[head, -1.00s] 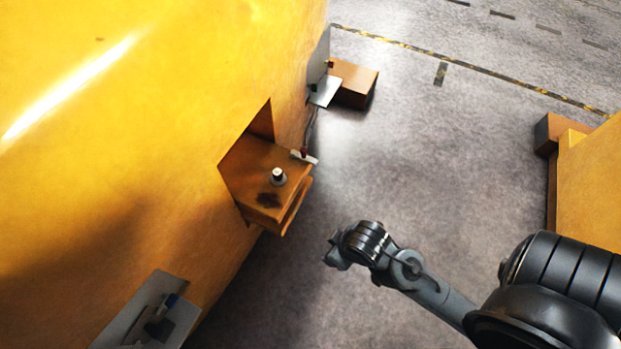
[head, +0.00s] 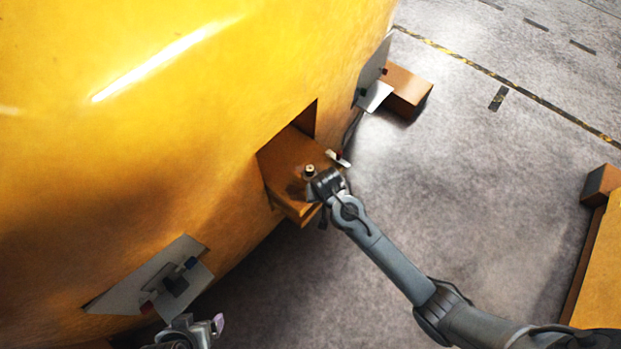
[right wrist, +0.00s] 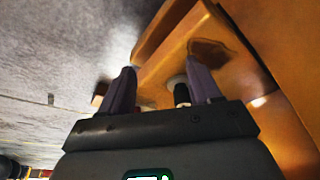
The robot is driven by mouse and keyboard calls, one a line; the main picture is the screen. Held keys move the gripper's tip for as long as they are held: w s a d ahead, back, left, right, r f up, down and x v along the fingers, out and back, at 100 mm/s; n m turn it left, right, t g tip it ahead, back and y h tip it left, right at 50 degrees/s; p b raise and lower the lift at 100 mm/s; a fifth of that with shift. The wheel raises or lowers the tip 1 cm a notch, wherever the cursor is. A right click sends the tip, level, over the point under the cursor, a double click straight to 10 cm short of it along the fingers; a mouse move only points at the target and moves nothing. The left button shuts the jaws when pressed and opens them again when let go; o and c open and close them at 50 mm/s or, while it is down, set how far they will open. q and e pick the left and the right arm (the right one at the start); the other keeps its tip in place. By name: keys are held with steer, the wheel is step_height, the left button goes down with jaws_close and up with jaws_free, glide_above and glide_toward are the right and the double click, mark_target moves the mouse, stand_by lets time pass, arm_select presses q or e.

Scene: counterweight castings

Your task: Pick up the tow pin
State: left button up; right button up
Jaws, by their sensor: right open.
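The tow pin (head: 310,170) stands upright in the top of the orange-brown hitch block (head: 285,155), which juts from a recess in the yellow casting. Only its short metal head and collar show. My right gripper (head: 323,188) is open beside the pin, over the block's outer edge. In the right wrist view the open fingers (right wrist: 162,88) straddle the line to the dark pin (right wrist: 181,95), which appears nearer the right finger. I cannot tell if they touch. My left gripper (head: 205,328) is at the bottom edge, partly cut off, apart from the block.
The yellow casting (head: 150,130) fills the left. Grey plates (head: 160,280) and (head: 374,95) stick out from the casting. A brown box (head: 407,90) stands behind. Grey floor (head: 470,200) is open at right.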

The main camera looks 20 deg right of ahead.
steer(key=t, duration=0.1)
glide_toward(310, 169)
steer(key=x, duration=0.5)
steer(key=shift+w+d+f+b, duration=0.1)
steer(key=shift+w+f+b, duration=0.1)
steer(key=shift+b, duration=0.15)
steer(key=shift+b+x, duration=0.95)
steer(key=shift+x, duration=1.6)
steer(key=c, duration=0.8)
jaws_close()
